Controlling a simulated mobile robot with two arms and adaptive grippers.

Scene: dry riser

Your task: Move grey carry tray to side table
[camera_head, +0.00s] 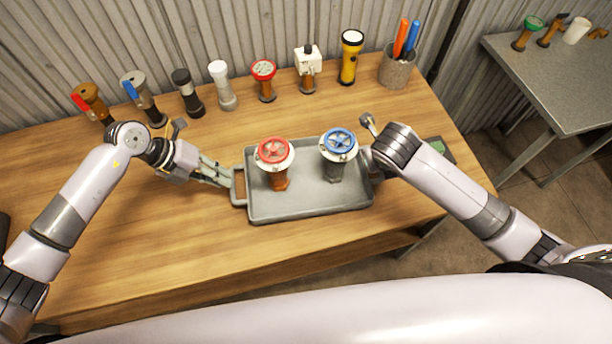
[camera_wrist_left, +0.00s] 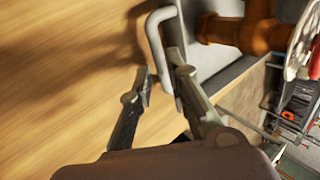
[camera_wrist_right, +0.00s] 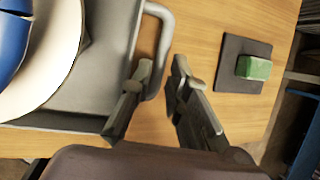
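The grey carry tray (camera_head: 312,208) lies on the wooden workbench. It bears a red-wheeled valve with an orange-brown body (camera_head: 277,168) and a blue-wheeled valve with a grey body (camera_head: 336,160), both upright. My left gripper (camera_head: 228,180) is at the tray's left handle (camera_head: 238,188). In the left wrist view its fingers (camera_wrist_left: 162,80) are apart, with the handle bar (camera_wrist_left: 155,45) between them. My right gripper (camera_wrist_right: 160,80) is open at the right handle (camera_wrist_right: 163,45), whose bar lies between its fingers; the forearm mostly hides it in the head view. The grey side table (camera_head: 550,85) stands at the right.
Several valves and fittings, a yellow torch (camera_head: 350,58) and a pen cup (camera_head: 397,70) line the bench's back. A green block on a dark pad (camera_wrist_right: 255,68) lies right of the tray. The side table bears fittings along its back; its front is clear. A floor gap separates the tables.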

